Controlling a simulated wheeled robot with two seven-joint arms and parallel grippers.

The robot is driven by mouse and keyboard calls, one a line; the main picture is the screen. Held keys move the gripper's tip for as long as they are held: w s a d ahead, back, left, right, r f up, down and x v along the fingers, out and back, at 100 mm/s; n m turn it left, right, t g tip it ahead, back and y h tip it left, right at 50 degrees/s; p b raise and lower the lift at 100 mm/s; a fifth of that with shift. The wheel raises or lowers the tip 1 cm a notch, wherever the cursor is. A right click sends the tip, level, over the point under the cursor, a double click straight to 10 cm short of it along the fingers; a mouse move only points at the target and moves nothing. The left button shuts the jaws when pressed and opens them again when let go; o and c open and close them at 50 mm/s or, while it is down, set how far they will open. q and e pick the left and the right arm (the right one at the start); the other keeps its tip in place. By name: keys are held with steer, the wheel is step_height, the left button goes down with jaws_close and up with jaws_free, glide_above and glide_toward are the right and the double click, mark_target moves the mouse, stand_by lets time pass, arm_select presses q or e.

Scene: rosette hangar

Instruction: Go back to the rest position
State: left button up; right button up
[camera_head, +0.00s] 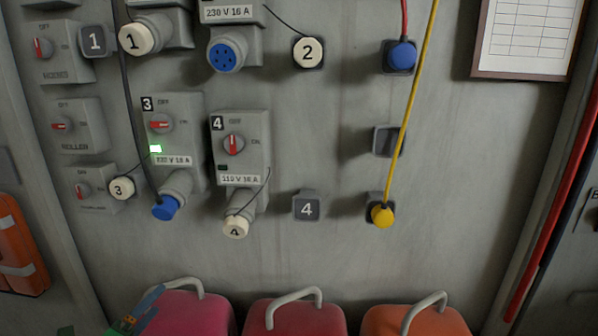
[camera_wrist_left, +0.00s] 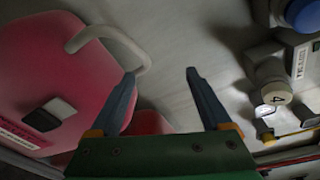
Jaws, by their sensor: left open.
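My left gripper (camera_head: 142,308) shows at the bottom left of the head view, in front of the pink case (camera_head: 185,316). In the left wrist view the gripper (camera_wrist_left: 160,80) has its two blue fingers wide apart with nothing between them. The pink case (camera_wrist_left: 60,70) and its pale handle (camera_wrist_left: 112,38) lie to the left of the fingers there. The handle is close to the left fingertip in the picture; I cannot tell whether they touch. My right gripper is not in view.
A grey wall carries switch boxes, a blue plug (camera_head: 165,208), a cream cap marked 4 (camera_head: 236,227) and a yellow plug (camera_head: 381,215) on a hanging cable. A red case (camera_head: 294,318) and an orange case (camera_head: 415,321) stand below. The wall's lower middle is bare.

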arm_select(q)
steer(key=s+d+f+n+g+y, duration=0.1)
steer(key=s+f+n+g, duration=0.2)
steer(key=s+f+n, duration=0.5)
steer(key=s+d+f+n+g+y, duration=0.15)
steer(key=s+f, duration=0.35)
steer(key=f, duration=0.8)
steer(key=s+d+f+n+g+y, duration=0.1)
steer(key=s+f+n+g, duration=0.3)
steer(key=s+f+n, duration=0.45)
steer(key=s+d+f+n+g, duration=0.1)
steer(key=s+d+f+g, duration=0.1)
steer(key=s, duration=0.6)
steer(key=s+d+f+n+g, duration=0.1)
steer(key=s+d+f+g, duration=0.2)
steer(key=s, duration=0.4)
steer(key=s+d+f+n+g, duration=0.2)
steer(key=s+d+f, duration=0.3)
steer(key=s, duration=0.3)
steer(key=shift+s+f+h, duration=0.3)
steer(key=shift+f+h, duration=0.15)
steer(key=shift+f, duration=0.15)
